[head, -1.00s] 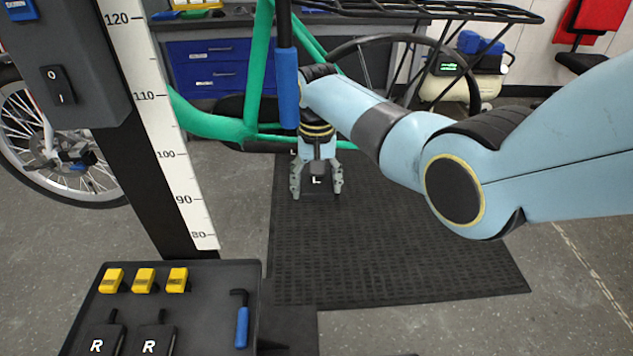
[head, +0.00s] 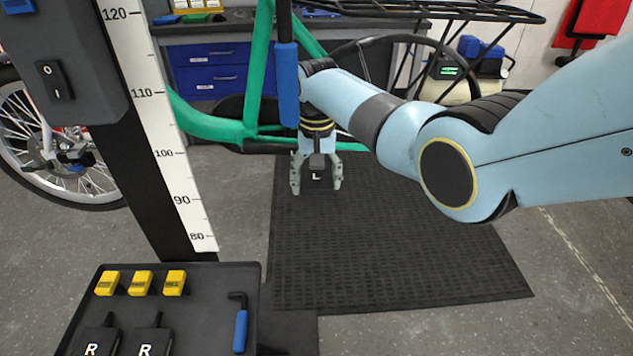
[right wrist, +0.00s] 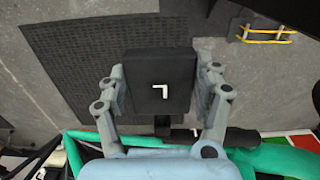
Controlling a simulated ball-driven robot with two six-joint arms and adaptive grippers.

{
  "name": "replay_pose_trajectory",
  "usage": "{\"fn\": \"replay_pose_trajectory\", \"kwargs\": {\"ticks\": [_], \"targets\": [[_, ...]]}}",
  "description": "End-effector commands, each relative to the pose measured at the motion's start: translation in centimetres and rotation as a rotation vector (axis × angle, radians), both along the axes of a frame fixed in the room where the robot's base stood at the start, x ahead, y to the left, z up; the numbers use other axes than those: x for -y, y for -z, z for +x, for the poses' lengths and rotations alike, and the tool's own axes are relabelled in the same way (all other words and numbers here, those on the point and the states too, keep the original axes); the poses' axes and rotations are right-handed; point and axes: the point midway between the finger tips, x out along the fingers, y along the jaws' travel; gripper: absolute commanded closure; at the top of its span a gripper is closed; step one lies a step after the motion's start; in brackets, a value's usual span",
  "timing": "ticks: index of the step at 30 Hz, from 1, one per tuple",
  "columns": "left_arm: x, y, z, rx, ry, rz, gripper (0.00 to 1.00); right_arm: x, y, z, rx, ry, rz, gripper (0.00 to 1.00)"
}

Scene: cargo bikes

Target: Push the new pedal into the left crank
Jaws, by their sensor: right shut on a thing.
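The new pedal is a black block marked "L" (right wrist: 158,82). It also shows small in the head view (head: 317,174). My right gripper (head: 316,186) points down beside the green frame (head: 215,127) and is shut on the pedal. In the right wrist view its two grey fingers (right wrist: 160,90) hold the pedal's left and right sides. A short dark stub (right wrist: 162,125) shows at the pedal's lower edge, towards the bike. A dark bar (right wrist: 240,139) lies by the green frame there; I cannot tell if it is the left crank. I see no clear joint between pedal and crank. My left gripper is out of view.
A dark tray (head: 205,310) at front left holds yellow blocks (head: 141,283), two black "R" pedals (head: 150,343) and a blue-handled hex key (head: 240,328). The stand post with its ruler (head: 175,160) rises at left. A black mat (head: 390,250) lies clear below the gripper.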

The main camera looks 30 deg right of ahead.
Motion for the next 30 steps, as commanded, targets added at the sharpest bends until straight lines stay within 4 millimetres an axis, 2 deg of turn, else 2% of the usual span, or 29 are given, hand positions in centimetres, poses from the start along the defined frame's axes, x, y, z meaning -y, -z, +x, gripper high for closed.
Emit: {"fn": "replay_pose_trajectory", "kwargs": {"ticks": [18, 19, 25, 30], "targets": [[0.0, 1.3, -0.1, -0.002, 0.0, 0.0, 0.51, 0.6, 0.0, 1.2, 0.001, 0.0, 0.0, 0.72], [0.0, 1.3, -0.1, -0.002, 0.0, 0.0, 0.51, 0.6, 0.0, 1.2, 0.001, 0.0, 0.0, 0.32], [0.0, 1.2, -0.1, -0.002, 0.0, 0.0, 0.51, 0.5, 0.0, 1.1, 0.0, 0.0, 0.0, 0.06], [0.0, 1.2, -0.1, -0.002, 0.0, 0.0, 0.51, 0.5, 0.0, 1.1, 0.0, 0.0, 0.0, 0.06]]}}
